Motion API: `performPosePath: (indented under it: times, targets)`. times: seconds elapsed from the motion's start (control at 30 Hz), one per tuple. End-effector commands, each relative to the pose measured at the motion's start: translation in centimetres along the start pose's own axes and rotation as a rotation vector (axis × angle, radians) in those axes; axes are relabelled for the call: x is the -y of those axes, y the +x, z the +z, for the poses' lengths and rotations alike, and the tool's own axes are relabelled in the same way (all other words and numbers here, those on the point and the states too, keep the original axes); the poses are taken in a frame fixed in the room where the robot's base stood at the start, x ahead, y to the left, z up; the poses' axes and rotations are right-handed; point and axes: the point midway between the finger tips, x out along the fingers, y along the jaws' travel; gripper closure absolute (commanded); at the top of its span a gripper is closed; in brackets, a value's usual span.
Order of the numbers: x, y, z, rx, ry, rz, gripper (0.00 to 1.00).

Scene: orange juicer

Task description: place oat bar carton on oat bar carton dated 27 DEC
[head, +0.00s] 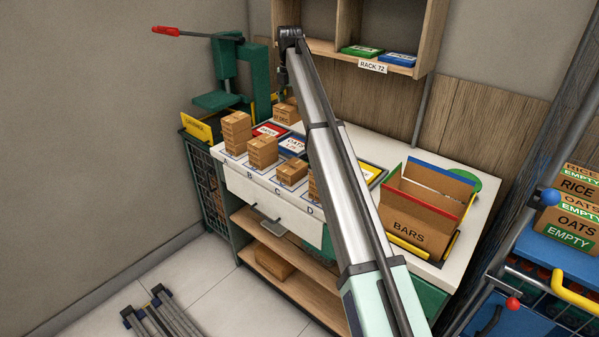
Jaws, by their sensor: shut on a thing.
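My gripper (286,93) is at the back left of the white table, below the bent top of my arm. It is small and partly hidden by the arm. A brown carton (286,113) is directly under it, and the gripper appears shut on this carton. Brown cartons stand at lettered spots along the front: a tall stack at A (237,135), a lower stack at B (262,152), a low one at C (292,172), and one at D (313,187) mostly hidden by my arm. The date prints are too small to read, so I cannot tell which is 27 DEC.
Red (267,130) and blue (293,146) labelled packs lie behind the cartons. An open BARS box (409,222) stands at right. A green press (236,70) is at the back left. The RACK 72 shelf (400,66) hangs above. A cart with boxes (575,225) is far right.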

Motion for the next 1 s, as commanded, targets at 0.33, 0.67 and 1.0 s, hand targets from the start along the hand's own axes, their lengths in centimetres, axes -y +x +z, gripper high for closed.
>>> performPosePath:
  times: [0.33, 0.67, 1.0]
  targets:
    - [-0.1, 4.7, 0.1, 0.005, 0.017, 0.007, 0.65]
    - [-0.2, 12.4, 0.2, 0.005, 0.017, 0.007, 0.65]
    - [-0.4, 15.8, 0.3, 0.007, 0.017, 0.009, 0.65]
